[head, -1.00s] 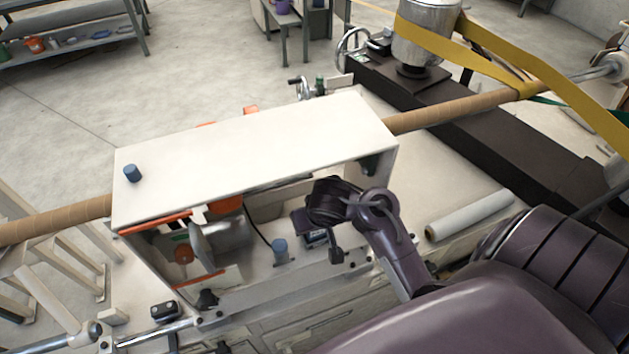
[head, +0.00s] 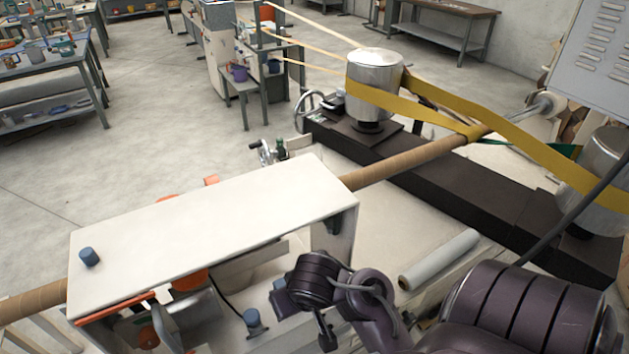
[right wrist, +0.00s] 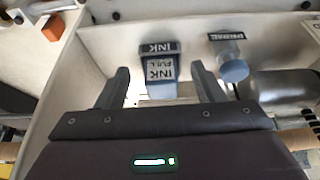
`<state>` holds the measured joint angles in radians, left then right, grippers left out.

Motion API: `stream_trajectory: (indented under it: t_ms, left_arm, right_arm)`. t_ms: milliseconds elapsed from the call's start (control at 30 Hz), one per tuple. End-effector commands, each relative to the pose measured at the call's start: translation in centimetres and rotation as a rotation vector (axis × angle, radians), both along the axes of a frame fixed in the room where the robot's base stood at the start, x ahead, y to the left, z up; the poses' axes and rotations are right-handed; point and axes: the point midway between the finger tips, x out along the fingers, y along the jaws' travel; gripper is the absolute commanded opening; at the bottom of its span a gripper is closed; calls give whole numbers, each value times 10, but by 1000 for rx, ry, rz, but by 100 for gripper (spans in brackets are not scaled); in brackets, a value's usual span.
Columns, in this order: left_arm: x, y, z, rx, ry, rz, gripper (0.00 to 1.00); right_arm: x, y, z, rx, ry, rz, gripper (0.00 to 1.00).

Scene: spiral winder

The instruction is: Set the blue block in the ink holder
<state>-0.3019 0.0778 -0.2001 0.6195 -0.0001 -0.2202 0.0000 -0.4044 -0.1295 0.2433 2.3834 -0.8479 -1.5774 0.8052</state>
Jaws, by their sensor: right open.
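The blue block (right wrist: 161,78), blue-grey with an INK FULL label, shows in the right wrist view ahead of my right gripper (right wrist: 163,88). The jaws are open with a finger to either side of the block in the picture, and gaps remain visible. The ink holder (right wrist: 158,47) seems to be the dark part marked INK right by the block. I cannot tell whether the block is seated in it. In the head view my right gripper (head: 323,325) reaches into the open side of the white housing and hides the block. My left gripper is out of view.
A blue cylinder (right wrist: 234,70) stands right of the block, under another label; it also shows in the head view (head: 253,322). The white housing (head: 210,235) has a top panel above the work space, with a blue knob (head: 88,257). A white roll (head: 438,258) lies to the right.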

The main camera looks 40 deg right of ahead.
Motion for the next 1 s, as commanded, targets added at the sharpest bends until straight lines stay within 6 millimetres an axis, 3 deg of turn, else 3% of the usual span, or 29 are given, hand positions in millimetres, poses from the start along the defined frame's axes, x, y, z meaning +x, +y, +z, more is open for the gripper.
stream_trajectory:
  t_ms: [133, 200, 300, 1000]
  left_arm:
    - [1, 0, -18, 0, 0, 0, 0]
    - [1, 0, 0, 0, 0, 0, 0]
    - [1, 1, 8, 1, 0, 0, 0]
    - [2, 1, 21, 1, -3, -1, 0]
  right_arm:
    - [-32, 8, -5, 1, 2, -1, 62]
    - [-40, 7, 5, -12, 1, 4, 62]
    - [-54, 12, 5, -6, 4, 8, 62]
    - [-73, 18, 1, 1, -3, -1, 62]
